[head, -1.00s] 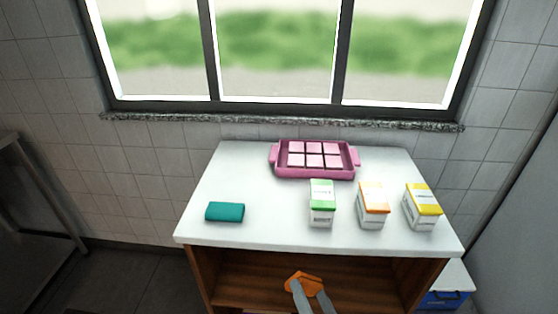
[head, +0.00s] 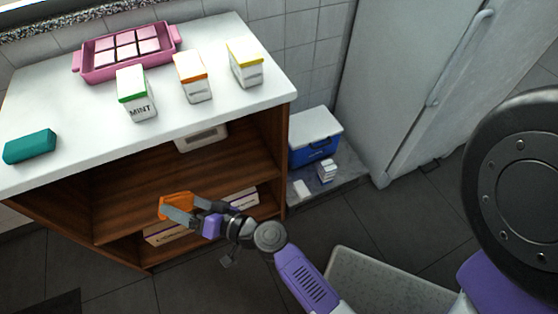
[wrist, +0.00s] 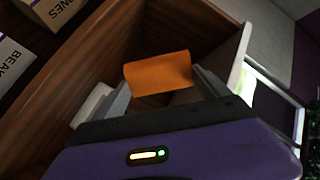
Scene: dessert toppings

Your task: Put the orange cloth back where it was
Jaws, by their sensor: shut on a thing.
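The orange cloth (head: 177,203) is held between the fingers of my gripper (head: 180,212), in front of the open wooden shelf unit (head: 190,172) under the white top. In the wrist view the cloth (wrist: 158,74) hangs between the two finger tips (wrist: 160,90), with brown wooden panels behind it. My gripper is shut on the cloth. I cannot tell from the frames whether the cloth touches a shelf.
On the white top (head: 60,110) are a teal folded cloth (head: 30,146), a pink tray (head: 98,70) and three cartons, one marked MINT (head: 136,95). White boxes (head: 165,232) lie on the lower shelf. A blue cooler (head: 315,146) stands at right.

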